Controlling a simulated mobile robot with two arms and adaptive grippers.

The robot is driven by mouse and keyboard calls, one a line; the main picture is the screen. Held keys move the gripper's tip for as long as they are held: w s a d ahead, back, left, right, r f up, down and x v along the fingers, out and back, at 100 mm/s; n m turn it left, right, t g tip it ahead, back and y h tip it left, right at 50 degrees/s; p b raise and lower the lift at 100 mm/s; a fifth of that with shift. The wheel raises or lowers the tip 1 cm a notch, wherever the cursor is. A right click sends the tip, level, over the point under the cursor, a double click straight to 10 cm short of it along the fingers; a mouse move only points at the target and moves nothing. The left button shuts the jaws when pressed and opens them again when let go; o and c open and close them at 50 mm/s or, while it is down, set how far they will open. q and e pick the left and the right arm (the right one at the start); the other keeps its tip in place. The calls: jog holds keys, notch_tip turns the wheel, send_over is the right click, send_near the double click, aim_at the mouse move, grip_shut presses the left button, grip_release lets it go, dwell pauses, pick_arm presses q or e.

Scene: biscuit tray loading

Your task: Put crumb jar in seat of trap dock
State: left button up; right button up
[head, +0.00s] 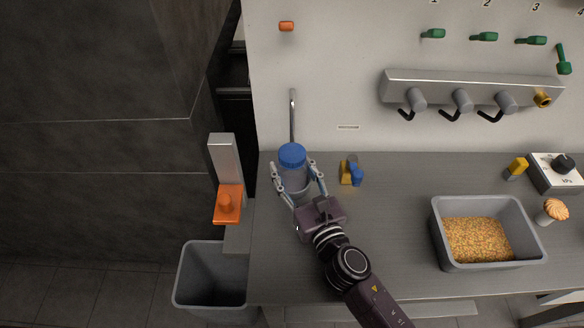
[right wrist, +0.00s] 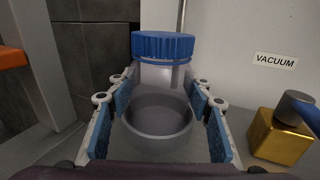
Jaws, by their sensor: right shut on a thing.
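The crumb jar, with a ribbed blue lid (head: 292,155) and a clear body, stands upright near the left end of the counter. My right gripper (head: 297,182) is shut on it, one finger on each side. In the right wrist view the blue lid (right wrist: 163,46) is above my blue-padded fingers (right wrist: 165,118). A round grey cup-like seat (right wrist: 158,128), seemingly the trap dock's, shows between the fingers around the jar's lower part. A thin metal pipe (head: 292,115) rises behind the lid. I cannot tell whether the jar rests fully in the seat. My left gripper is not in view.
A brass-and-blue fitting (head: 346,173) is just right of the gripper. A grey crumb tray (head: 438,235) stands further right. An orange-ended bracket (head: 228,205) and a grey bin (head: 184,285) are left of the counter. Counter between fitting and tray is clear.

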jog(key=shift+f, duration=0.2)
jog(key=o, duration=1.3)
jog(key=shift+r, duration=0.1)
jog(key=shift+r, duration=0.15)
jog(key=b+v, duration=0.3)
jog(key=v, duration=0.8)
jog(key=shift+s+d, duration=0.2)
jog(key=shift+s, duration=0.25)
